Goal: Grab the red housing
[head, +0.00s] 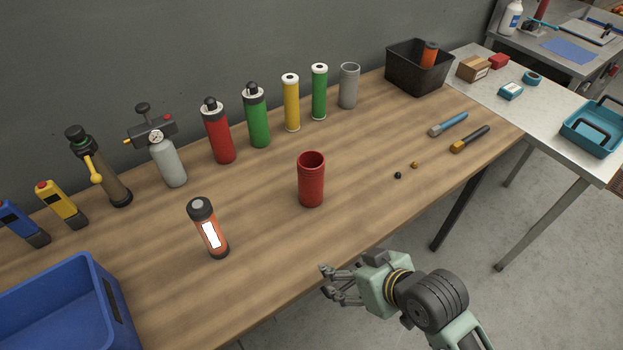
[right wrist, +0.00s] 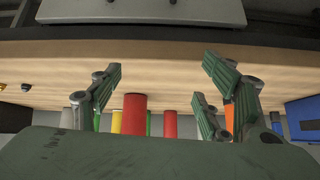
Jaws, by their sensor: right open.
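The red housing (head: 312,184) is an open-topped red cylinder standing upright near the middle of the wooden table. In the right wrist view, which looks upside down, the red housing (right wrist: 134,114) shows between the finger pairs, left of centre. My right gripper (head: 327,281) is open and empty at the table's front edge, nearer to me than the housing and apart from it. Its open fingers also show in the right wrist view (right wrist: 160,88). My left gripper is in neither view.
An orange bottle with a white label (head: 212,232) stands left of the housing. A blue bin (head: 86,290) is at the front left. Several cylinders, including a red one (head: 218,135), line the back. Small dark (head: 397,175) and brass parts lie to the right. Wood around the housing is clear.

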